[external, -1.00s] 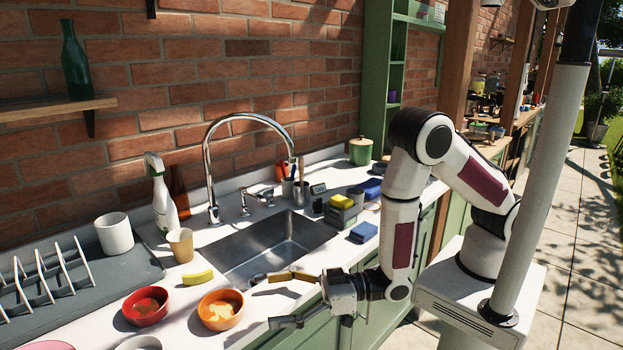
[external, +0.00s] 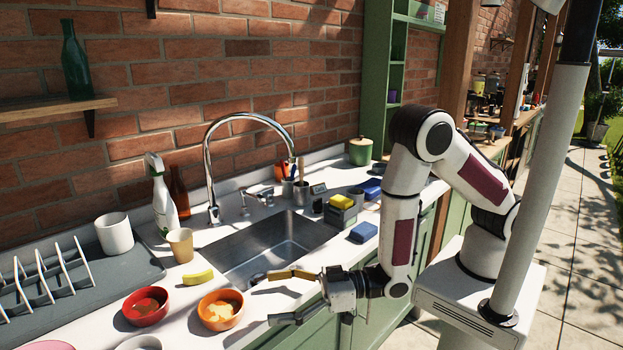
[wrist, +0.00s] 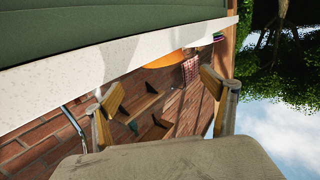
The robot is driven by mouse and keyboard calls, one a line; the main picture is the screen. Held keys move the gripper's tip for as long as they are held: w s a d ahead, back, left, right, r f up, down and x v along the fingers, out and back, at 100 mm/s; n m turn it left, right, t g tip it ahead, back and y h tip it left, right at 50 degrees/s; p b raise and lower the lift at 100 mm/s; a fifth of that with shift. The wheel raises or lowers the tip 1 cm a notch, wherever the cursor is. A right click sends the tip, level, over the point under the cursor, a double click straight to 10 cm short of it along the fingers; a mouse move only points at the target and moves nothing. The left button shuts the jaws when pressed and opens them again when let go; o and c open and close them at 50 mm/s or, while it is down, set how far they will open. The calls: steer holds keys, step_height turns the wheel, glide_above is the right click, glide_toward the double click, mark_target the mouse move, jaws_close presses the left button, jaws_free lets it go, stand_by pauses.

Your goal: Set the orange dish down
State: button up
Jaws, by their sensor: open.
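The orange dish (external: 221,310) stands upright on the white counter in front of the sink, with a yellow-orange patch inside it. My gripper (external: 281,297) is open and empty, to the right of the dish and apart from it, near the counter's front edge. In the wrist view my gripper (wrist: 165,105) shows its two fingers spread wide with nothing between them.
A grey dish rack (external: 120,268) fills the left. Sponges (external: 341,202) sit right of the sink.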

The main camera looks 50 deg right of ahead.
steer(key=w+d+r, duration=0.1)
steer(key=w, duration=0.1)
steer(key=w+d+r+m+h, duration=0.1)
steer(key=w, duration=0.1)
steer(key=w+d+r+h, duration=0.1)
steer(key=w+d, duration=0.1)
steer(key=shift+w+r+m, duration=0.25)
steer(key=shift+w+m, duration=0.05)
steer(key=w+d+r+m+g+h, duration=0.1)
steer(key=w+d+r+m+h, duration=0.25)
steer(key=d, duration=0.75)
steer(key=w+d+r+h, duration=0.2)
steer(key=w+d+r, duration=0.3)
steer(key=d, duration=0.5)
steer(key=s+d+r+m+g+h, duration=0.1)
steer(key=s+d+r+h, duration=0.1)
steer(key=s+d, duration=0.45)
steer(key=s+d+r+m+g+h, duration=0.1)
steer(key=s+d+r+m+h, duration=0.15)
steer(key=d, duration=0.75)
steer(key=s+d+m+g+h, duration=0.1)
steer(key=s+d+g, duration=0.1)
steer(key=s+d, duration=0.8)
steer(key=s, duration=0.4)
steer(key=shift+d+r+m, duration=0.15)
steer(key=shift+r+m, duration=0.15)
steer(key=shift+r, duration=0.1)
steer(key=shift+o, duration=0.4)
steer(key=shift+w, duration=0.1)
